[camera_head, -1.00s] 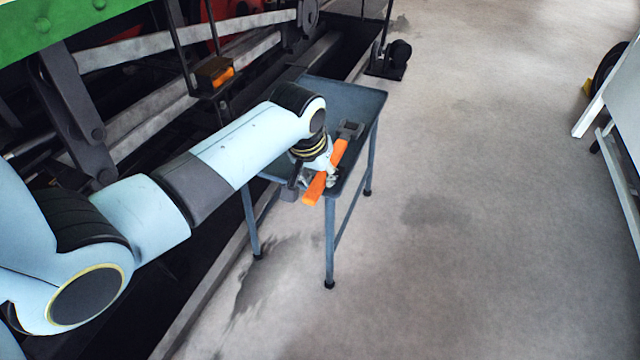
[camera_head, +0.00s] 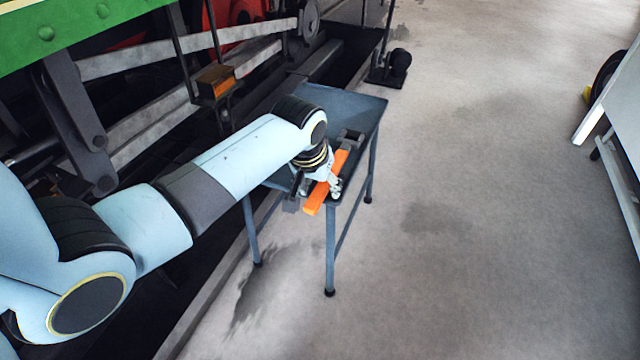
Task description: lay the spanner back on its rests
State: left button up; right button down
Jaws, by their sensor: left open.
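The spanner has an orange handle (camera_head: 313,207) and a dark grey head (camera_head: 350,136). It lies along the right side of the small blue-grey table (camera_head: 358,103), with the handle's near end at the front edge. My left gripper (camera_head: 320,188) is over the handle from above, open, with a finger on either side of it. Whether the fingers touch the handle I cannot tell. A dark grey block (camera_head: 290,205) shows at the table's front edge, left of the handle. I cannot make out the rests under the spanner. My right gripper is out of view.
The tram's rods and wheels (camera_head: 190,50) stand close behind and left of the table. A small orange-and-brown box (camera_head: 216,82) sits on the tram side. The floor right of the table is clear. A white panel (camera_head: 608,95) stands at the far right.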

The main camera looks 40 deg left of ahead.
pick_arm(q)
jog(key=v, duration=0.1)
jog(key=p+v, duration=0.1)
jog(key=v, duration=0.1)
jog(key=shift+w+r, duration=0.15)
jog(key=shift+w, duration=0.1)
jog(key=p+v, duration=0.5)
jog(key=v, duration=0.5)
jog(key=s+a+f+m+g, duration=0.1)
jog(key=s+f, duration=0.7)
jog(key=f, duration=0.4)
jog(key=s+f+g, duration=0.1)
jog(key=s+f, duration=0.8)
jog(key=f, duration=0.2)
jog(key=s+f, duration=0.3)
jog(key=s, duration=0.6)
jog(key=s+f+m+g, duration=0.1)
jog(key=s+f, duration=0.3)
jog(key=s, duration=0.6)
jog(key=s+f+m, duration=0.1)
jog(key=s+f, duration=0.3)
jog(key=s, duration=0.6)
jog(key=shift+g, duration=0.4)
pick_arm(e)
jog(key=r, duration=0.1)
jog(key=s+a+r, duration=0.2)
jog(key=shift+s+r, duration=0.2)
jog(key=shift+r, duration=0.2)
pick_arm(q)
jog(key=shift+s+a, duration=0.15)
